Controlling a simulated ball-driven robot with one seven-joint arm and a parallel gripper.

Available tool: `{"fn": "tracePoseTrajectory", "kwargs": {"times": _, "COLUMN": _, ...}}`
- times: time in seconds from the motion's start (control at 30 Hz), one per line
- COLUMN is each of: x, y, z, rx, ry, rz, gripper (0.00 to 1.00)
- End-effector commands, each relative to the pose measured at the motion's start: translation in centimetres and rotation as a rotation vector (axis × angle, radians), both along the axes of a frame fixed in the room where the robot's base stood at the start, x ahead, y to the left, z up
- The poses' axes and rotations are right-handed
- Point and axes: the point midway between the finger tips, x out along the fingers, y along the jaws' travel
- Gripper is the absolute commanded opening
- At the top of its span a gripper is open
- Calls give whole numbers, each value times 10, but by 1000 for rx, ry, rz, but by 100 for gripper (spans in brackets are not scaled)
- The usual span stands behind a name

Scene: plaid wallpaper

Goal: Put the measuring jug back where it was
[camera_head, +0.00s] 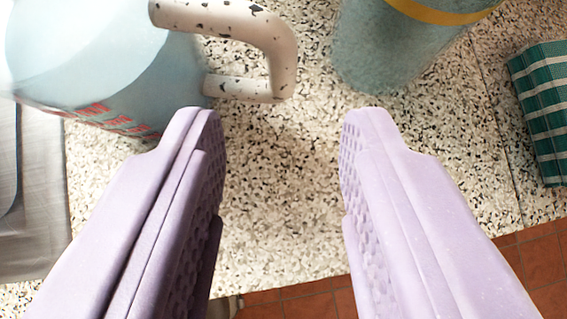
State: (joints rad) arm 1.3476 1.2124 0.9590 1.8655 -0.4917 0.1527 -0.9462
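The measuring jug appears to be the pale blue, see-through vessel (85,50) at the upper left, with red markings low on its side and a chipped cream handle (270,50) pointing right. It stands on the speckled counter (285,190), and its left part is cut off by the frame. My gripper (282,125) is open and empty, its two lilac fingers wide apart over the counter. The left fingertip overlaps the jug's lower edge in the picture; I cannot tell whether they touch. The right fingertip is below the other blue vessel, apart from it.
A blue-grey, textured vessel (385,50) with a yellow band stands at the top, right of the handle. A green checked cloth (545,105) lies at the right. A grey cloth-like item (40,200) is at the left. The counter's front edge drops to red floor tiles (310,303).

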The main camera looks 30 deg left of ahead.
Motion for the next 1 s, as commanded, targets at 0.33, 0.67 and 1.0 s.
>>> {"fn": "tracePoseTrajectory", "kwargs": {"times": 0.33, "x": -38, "y": -20, "z": 42, "rx": 1, "ry": -1, "rz": -1, "gripper": 39}}
{"fn": "tracePoseTrajectory", "kwargs": {"times": 0.67, "x": -39, "y": -20, "z": 44, "rx": -7, "ry": 10, "rz": 3, "gripper": 39}}
{"fn": "tracePoseTrajectory", "kwargs": {"times": 1.0, "x": 27, "y": -1, "z": 151, "rx": -296, "ry": 197, "rz": -113, "gripper": 39}}
